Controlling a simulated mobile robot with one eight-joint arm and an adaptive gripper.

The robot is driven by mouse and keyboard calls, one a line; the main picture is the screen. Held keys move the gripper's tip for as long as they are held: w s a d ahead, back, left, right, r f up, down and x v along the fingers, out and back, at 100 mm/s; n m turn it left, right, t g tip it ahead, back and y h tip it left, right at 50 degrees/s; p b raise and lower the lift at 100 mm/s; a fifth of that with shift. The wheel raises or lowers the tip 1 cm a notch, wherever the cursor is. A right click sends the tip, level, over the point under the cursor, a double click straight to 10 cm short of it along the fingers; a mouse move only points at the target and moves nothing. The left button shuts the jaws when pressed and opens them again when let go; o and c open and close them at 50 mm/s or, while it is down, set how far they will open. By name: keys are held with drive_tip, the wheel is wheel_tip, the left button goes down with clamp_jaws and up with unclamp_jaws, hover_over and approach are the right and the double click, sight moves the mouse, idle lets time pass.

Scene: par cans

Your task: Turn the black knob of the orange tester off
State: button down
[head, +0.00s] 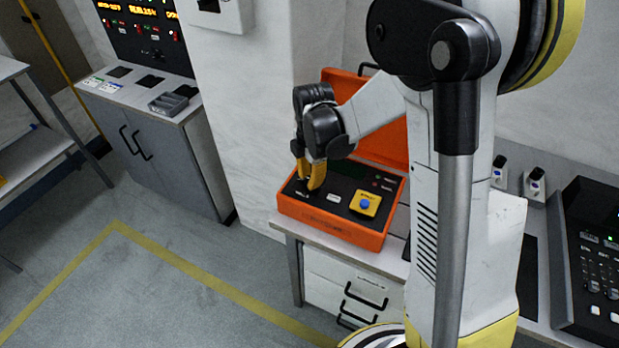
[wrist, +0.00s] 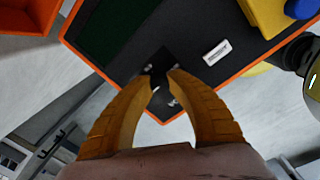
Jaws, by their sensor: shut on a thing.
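The orange tester (head: 328,228) is an open case with a black panel, standing on a counter. My gripper (head: 309,186) reaches down over the left part of that panel. In the wrist view my gripper (wrist: 161,82) has its two yellow fingers closed around the small black knob (wrist: 159,84) near a corner of the panel. The fingers hide most of the knob, so which way it points cannot be told. The tester's panel (wrist: 195,32) also carries a small white rocker switch (wrist: 216,53).
A yellow box with a blue button (head: 365,203) sits on the tester's right part. The raised orange lid (head: 385,125) stands behind. A control console (head: 592,262) is at the right. Grey cabinets (head: 150,145) stand at the left, with open floor in front.

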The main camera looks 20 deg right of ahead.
drive_tip(key=c, duration=1.2)
unclamp_jaws()
drive_tip(key=shift+r, duration=0.1)
wheel_tip(320, 180, up, 12)
drive_tip(key=shift+s, duration=0.35)
